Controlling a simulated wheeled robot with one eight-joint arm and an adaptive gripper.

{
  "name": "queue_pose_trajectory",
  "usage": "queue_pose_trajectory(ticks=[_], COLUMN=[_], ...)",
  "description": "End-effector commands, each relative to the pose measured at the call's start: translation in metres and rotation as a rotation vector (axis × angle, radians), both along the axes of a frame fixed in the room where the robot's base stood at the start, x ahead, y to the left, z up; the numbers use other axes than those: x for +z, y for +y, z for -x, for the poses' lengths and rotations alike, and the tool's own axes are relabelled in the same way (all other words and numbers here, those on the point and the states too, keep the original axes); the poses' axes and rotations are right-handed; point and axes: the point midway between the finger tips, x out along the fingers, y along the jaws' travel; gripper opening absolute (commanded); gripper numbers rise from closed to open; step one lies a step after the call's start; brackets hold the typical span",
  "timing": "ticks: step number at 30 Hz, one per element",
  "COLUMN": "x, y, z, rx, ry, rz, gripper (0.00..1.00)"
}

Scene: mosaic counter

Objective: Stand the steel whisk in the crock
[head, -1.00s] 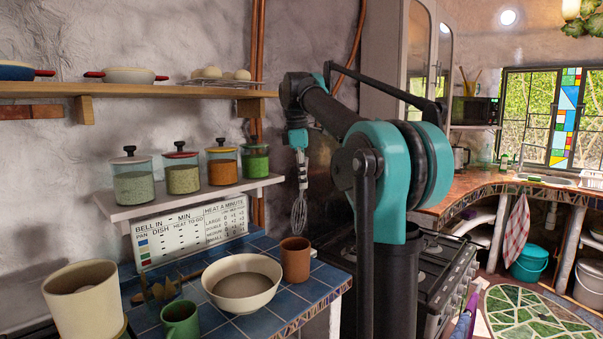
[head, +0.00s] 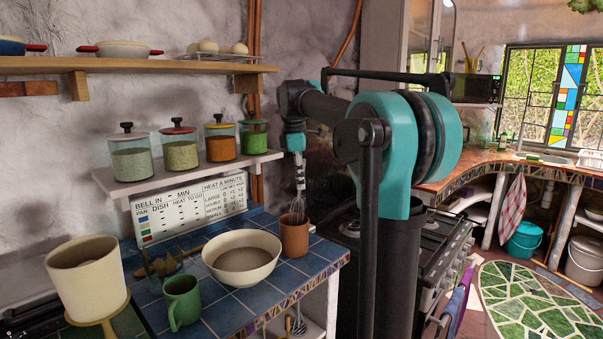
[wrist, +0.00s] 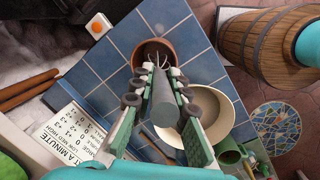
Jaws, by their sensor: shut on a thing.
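The steel whisk hangs upright from my gripper (head: 299,160), its wire head (head: 297,205) at the mouth of the terracotta crock (head: 295,238). Its lower wires appear to be just inside the rim; how deep is hard to tell. In the wrist view my gripper (wrist: 160,75) is shut on the whisk's grey handle (wrist: 166,105). The whisk's wires (wrist: 155,56) show over the dark opening of the crock (wrist: 138,55). The crock stands upright on the blue tiled counter, near its right end.
A cream bowl (head: 241,277) stands just left of the crock, with a green mug (head: 183,302) and a cream pot (head: 85,285) further left. A shelf (head: 196,173) with glass jars is above. A stove (head: 435,265) stands to the right.

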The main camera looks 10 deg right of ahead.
Motion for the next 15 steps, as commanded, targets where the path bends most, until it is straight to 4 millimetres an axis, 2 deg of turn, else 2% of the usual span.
queue_pose_trajectory(ticks=[15], x=[-0.037], y=[0.003], z=[-0.005], rx=[0.0], ry=[0.0], rz=[0.0], gripper=[0.0])
